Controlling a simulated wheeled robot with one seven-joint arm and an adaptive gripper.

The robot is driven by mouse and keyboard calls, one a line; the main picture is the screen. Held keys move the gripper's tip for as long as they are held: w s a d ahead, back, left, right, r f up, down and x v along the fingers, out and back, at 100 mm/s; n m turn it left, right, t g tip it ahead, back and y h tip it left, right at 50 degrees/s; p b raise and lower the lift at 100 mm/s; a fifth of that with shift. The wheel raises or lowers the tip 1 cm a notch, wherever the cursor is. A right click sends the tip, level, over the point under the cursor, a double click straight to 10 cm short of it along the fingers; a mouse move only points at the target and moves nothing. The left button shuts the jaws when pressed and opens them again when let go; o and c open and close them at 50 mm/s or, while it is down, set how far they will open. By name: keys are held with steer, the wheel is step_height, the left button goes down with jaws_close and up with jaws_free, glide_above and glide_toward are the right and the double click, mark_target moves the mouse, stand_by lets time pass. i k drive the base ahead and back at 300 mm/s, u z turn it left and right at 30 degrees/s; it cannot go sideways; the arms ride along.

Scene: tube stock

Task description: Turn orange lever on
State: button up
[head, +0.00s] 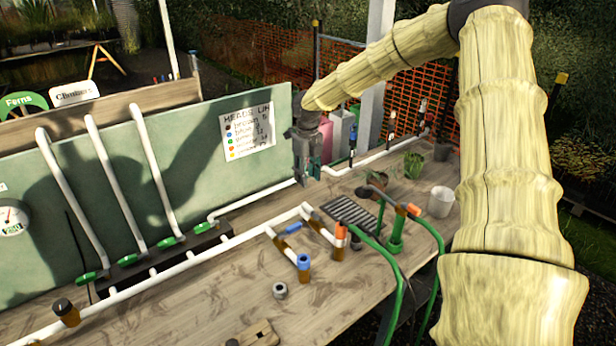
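My gripper (308,172) hangs pointing down in front of the right end of the green panel, by the white pipe at the back of the bench. Its fingers are small and dark, so their opening is unclear, and I cannot tell whether it touches the pipe. No orange lever is clearly recognisable. An orange-topped fitting (340,231) stands on the bench to the right of the middle, and an orange piece (413,210) sits on a hose end farther right. Several green valve levers (128,260) line the manifold at the left.
White pipes (180,268) run along the wooden bench (200,315). Thin uprights, one with a blue part (352,140), stand along the back pipe. A sign (248,132) is on the panel. Green hoses (385,265), plant pots and a white pot (441,201) crowd the right end.

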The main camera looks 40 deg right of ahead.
mark_target(411, 209)
steer(key=k, duration=1)
